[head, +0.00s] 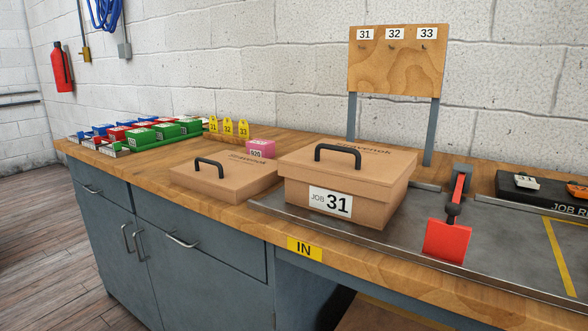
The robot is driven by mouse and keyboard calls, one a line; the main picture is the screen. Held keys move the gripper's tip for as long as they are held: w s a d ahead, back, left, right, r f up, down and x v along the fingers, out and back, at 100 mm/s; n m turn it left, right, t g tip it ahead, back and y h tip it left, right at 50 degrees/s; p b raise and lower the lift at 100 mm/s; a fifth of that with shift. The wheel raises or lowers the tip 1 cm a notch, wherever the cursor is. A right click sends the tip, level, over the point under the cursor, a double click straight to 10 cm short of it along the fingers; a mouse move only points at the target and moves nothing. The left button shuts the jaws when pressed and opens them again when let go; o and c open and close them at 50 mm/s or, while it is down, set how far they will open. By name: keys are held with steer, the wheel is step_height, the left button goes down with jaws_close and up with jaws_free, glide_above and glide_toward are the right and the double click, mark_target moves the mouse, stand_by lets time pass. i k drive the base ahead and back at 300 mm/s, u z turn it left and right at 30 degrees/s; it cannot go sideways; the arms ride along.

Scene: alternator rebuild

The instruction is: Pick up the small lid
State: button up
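A low tan cardboard lid (224,180) with a black arched handle (211,166) lies on the wooden bench, left of the box. It looks smaller than the lid (350,158) that sits on the tan box (370,202). That box lid also has a black handle (338,151), and the box carries a white label reading JOB 31. I cannot tell whether anything lies under the smaller lid. My gripper is not in view.
The box stands on a grey metal tray (395,238) by a red stop (447,240). A pink block (261,148) sits behind the smaller lid. Yellow numbered tags (228,127) and green bins (178,127) stand further left. Bare bench wood lies before the lid.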

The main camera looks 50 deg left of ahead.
mark_target(230, 176)
steer(key=u, duration=2.25)
